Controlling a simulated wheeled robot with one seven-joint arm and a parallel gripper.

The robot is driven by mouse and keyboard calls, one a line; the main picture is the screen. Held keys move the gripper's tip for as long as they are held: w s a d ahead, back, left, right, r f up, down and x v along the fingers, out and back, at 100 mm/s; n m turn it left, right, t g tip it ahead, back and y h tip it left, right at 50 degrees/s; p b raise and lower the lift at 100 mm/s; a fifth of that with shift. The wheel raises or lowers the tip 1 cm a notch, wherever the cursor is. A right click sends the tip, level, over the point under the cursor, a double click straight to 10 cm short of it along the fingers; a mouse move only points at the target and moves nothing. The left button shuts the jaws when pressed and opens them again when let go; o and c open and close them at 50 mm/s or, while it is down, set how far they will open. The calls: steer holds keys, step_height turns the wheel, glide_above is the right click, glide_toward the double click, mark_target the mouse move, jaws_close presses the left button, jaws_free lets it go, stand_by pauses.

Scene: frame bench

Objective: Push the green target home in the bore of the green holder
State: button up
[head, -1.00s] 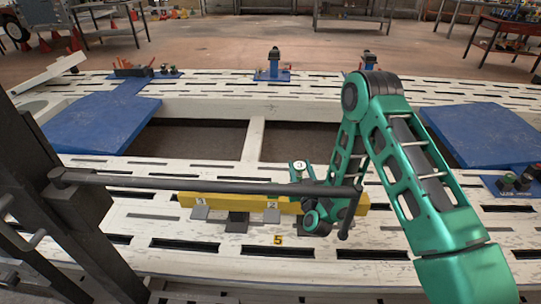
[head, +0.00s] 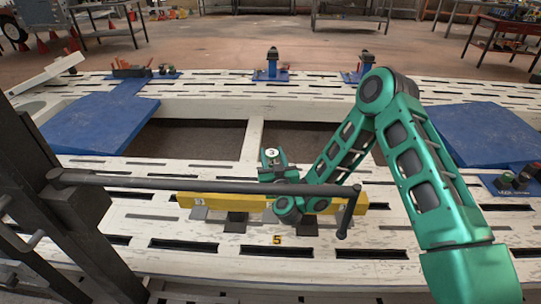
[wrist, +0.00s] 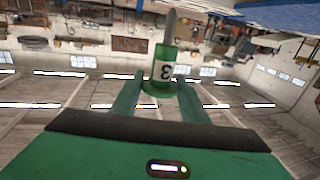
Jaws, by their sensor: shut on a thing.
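My gripper (head: 272,158) is above the yellow bar on the white bench and is shut on the green target (wrist: 164,72). In the wrist view the target is a green cylinder with a white label reading 3 and a grey pin, between my two fingers. In the head view the target's white numbered face (head: 271,153) shows at the gripper's end. I cannot make out the green holder or its bore in either view. My arm and a dark rod hide part of the yellow bar.
The yellow bar (head: 225,201) carries small numbered labels and grey plates. A dark rod (head: 180,184) crosses in front of it. Blue panels (head: 100,125) lie left and right. Blue-based fixtures (head: 271,75) stand along the far rail. Slotted white bench top (head: 130,215) lies around the bar.

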steer(key=shift+f, duration=2.85)
steer(key=shift+s+f, duration=0.1)
steer(key=shift+f, duration=2.4)
steer(key=o, duration=1.1)
steer(key=shift+o, duration=0.2)
steer(key=s+d, duration=0.2)
steer(key=s, duration=0.8)
steer(key=shift+s, duration=0.25)
